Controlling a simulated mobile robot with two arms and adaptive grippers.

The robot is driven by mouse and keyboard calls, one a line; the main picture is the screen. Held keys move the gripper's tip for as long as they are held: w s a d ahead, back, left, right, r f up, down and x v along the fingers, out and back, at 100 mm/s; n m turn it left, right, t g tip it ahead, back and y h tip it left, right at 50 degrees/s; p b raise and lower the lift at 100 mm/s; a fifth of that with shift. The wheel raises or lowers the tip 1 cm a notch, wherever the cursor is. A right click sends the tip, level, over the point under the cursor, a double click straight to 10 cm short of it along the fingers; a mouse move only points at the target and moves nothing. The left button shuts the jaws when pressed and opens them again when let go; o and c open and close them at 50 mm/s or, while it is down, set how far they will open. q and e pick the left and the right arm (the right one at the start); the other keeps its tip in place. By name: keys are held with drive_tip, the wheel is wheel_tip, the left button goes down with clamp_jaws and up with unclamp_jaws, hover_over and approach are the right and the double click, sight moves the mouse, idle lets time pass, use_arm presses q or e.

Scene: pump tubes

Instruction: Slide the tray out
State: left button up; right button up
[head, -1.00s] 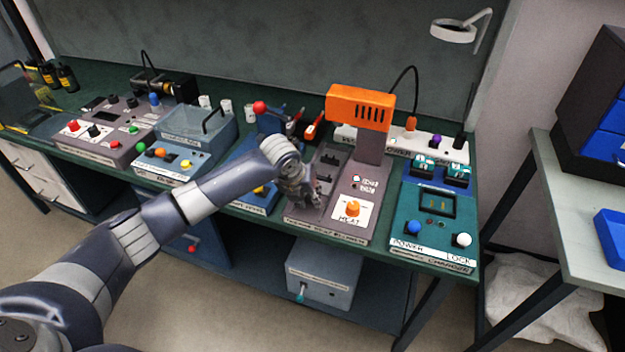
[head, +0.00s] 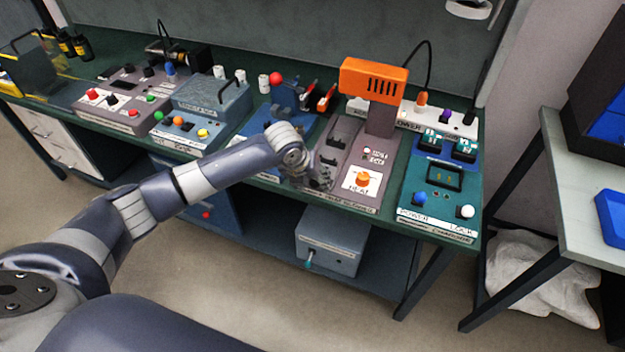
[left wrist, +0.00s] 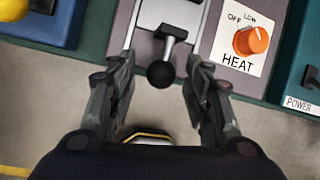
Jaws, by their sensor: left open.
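The tray (left wrist: 188,15) shows in the left wrist view as a light grey plate in the grey heater station, with a dark clamp-like piece on it. A handle with a black ball knob (left wrist: 160,74) sticks out from its front. My left gripper (left wrist: 158,72) is open, with one finger on each side of the knob and a gap on both sides. In the head view my left gripper (head: 320,179) is at the station's front edge and hides the knob and part of the tray. My right gripper is not in view.
The orange heater head (head: 374,81) stands over the back of the station. An orange HEAT dial (head: 362,179) is to the right of the tray. A teal charger (head: 440,192) stands further right. The space in front of the bench edge is clear floor.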

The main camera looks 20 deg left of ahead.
use_arm(q)
drive_tip(key=v, duration=1.2)
drive_tip(key=shift+a, duration=0.1)
